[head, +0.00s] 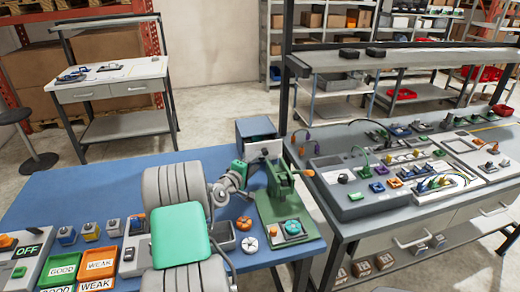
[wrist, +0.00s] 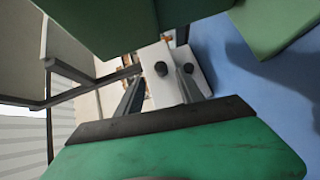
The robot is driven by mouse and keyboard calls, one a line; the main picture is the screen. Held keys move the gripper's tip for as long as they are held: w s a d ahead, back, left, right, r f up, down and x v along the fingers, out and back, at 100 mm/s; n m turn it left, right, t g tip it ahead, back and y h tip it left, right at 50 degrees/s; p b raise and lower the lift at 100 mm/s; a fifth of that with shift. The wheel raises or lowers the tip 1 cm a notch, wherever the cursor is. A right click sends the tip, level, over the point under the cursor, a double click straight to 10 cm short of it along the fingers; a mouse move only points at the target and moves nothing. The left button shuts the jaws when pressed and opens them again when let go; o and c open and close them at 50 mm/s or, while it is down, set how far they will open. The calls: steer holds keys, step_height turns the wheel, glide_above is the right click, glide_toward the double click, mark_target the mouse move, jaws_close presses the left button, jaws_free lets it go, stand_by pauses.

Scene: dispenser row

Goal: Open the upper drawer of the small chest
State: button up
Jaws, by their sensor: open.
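The small chest (head: 256,127) stands at the far right corner of the blue table, a blue-grey box with pale drawer fronts. In the wrist view, which is turned sideways, a white upper drawer front (wrist: 154,88) with a round black knob stands beside a second front, the lower drawer (wrist: 197,79), with its own knob. The upper front seems to stand forward of the lower one; how far is hard to tell. My gripper (wrist: 162,77) is open and empty, its fingers to either side of the upper knob in view. Contact cannot be told.
A green lever press (head: 281,190) stands close to the right of my gripper. Orange and white round parts (head: 249,244) lie in front of it. A grey workbench (head: 375,215) with switches and panels is at the right.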

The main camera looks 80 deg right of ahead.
mark_target(265, 154)
steer(key=p+x, duration=0.1)
steer(key=x, duration=0.5)
steer(key=shift+d, duration=0.1)
steer(key=shift+c, duration=0.6)
jaws_close()
steer(key=shift+f, duration=0.1)
stand_by(0.5)
